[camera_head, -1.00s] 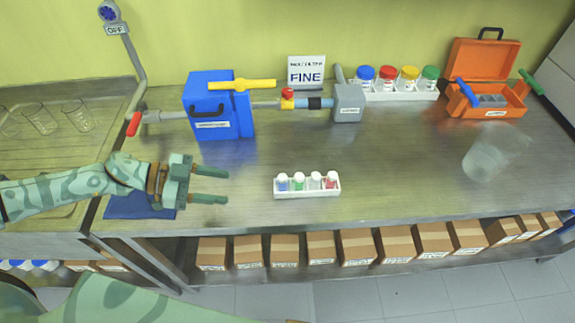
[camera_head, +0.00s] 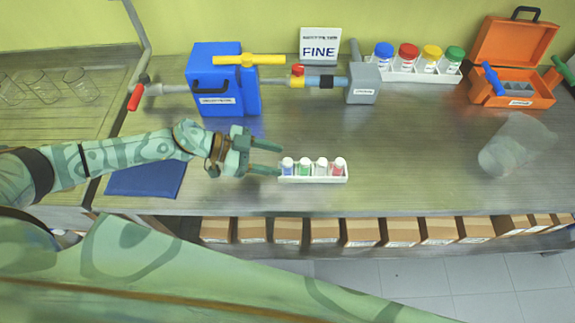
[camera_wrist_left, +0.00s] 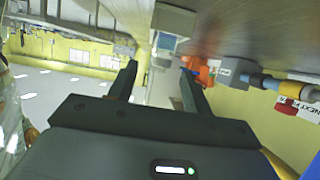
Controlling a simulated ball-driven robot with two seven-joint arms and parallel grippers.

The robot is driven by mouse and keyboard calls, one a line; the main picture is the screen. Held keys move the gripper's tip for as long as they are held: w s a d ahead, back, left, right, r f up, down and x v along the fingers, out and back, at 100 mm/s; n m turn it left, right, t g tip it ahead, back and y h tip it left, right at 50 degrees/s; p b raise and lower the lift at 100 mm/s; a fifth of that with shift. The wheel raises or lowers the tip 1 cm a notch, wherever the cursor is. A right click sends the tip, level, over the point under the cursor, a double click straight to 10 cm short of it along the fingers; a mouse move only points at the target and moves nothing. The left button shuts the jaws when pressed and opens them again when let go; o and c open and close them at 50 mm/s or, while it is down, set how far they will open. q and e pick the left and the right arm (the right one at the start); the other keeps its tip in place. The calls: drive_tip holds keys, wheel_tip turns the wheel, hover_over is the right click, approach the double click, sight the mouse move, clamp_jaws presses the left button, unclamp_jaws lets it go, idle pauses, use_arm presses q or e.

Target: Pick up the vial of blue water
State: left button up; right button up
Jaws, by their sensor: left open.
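The vial of blue water (camera_head: 288,168) stands upright at the left end of a small white rack (camera_head: 313,180) on the bench, with a white cap. Beside it in the rack stand a green vial (camera_head: 305,168), a pale vial (camera_head: 321,168) and a red vial (camera_head: 338,168). My left gripper (camera_head: 280,160) is open, its fingers pointing right, with the tips just left of the blue vial. I cannot tell whether they touch it. The open fingers also show in the left wrist view (camera_wrist_left: 160,70), where the blue vial is hard to make out. My right gripper is out of view.
Behind are a blue box (camera_head: 215,90) with a yellow handle, a FINE sign (camera_head: 319,46), a rack of large coloured-cap jars (camera_head: 410,76) and an orange case (camera_head: 512,75). A blue mat (camera_head: 145,180) lies under my arm. A clear vessel (camera_head: 515,145) is right; bench between is clear.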

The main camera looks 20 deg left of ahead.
sight(287, 161)
use_arm(q)
drive_tip(key=x, duration=0.4)
drive_tip(key=shift+w+d+f+b, duration=0.2)
drive_tip(key=shift+f+b, duration=0.1)
drive_tip(key=shift+f, duration=0.05)
drive_tip(key=c, duration=1.1)
drive_tip(key=shift+o, duration=0.2)
